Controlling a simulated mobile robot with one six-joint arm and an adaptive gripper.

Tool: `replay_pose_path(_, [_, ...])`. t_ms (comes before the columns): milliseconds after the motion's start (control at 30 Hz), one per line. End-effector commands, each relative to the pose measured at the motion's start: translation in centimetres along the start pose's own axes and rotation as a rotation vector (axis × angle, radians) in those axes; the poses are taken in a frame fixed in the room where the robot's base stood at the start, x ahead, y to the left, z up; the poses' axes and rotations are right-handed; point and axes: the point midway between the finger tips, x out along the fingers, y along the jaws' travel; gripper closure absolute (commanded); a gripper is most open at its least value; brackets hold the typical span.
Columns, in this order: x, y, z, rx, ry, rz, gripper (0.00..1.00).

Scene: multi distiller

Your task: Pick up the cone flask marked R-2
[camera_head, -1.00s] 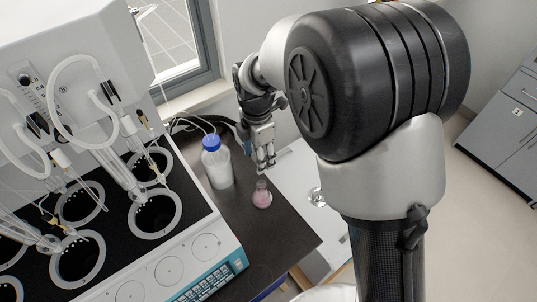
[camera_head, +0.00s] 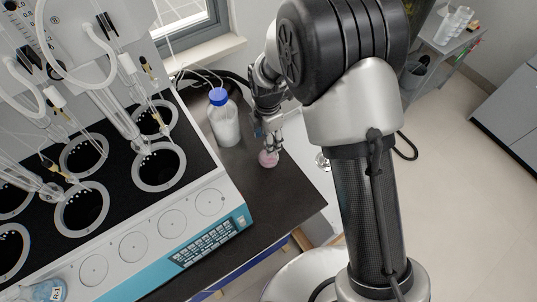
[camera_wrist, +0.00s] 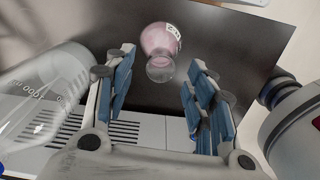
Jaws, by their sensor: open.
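A small cone flask with pink liquid (camera_head: 268,159) stands on the dark bench top near its right edge. In the wrist view the pink flask (camera_wrist: 160,40) has its clear mouth toward me and a white label on its body, whose text I cannot read surely. My gripper (camera_head: 268,136) is right by the flask's upper end in the head view. In the wrist view my gripper (camera_wrist: 162,66) is open, its blue-padded fingers on either side of the flask's mouth line, with the flask body beyond the fingertips. Nothing is held.
A clear bottle with a blue cap (camera_head: 224,120) stands just left of my gripper; it also shows in the wrist view (camera_wrist: 45,92). The multi-well distiller (camera_head: 140,240) fills the left. Another labelled flask (camera_head: 45,291) with blue liquid is at the bottom left.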

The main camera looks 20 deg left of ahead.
Motion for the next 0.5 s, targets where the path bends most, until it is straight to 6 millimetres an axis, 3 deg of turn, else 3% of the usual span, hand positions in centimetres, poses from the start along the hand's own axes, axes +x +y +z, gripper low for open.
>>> replay_pose_path(200, [3.6, -0.1, 0.3, 0.0, 0.001, -0.003, 0.5])
replay_pose_path(500, [3.9, 0.0, 0.3, 0.0, 0.0, 0.0, 0.52])
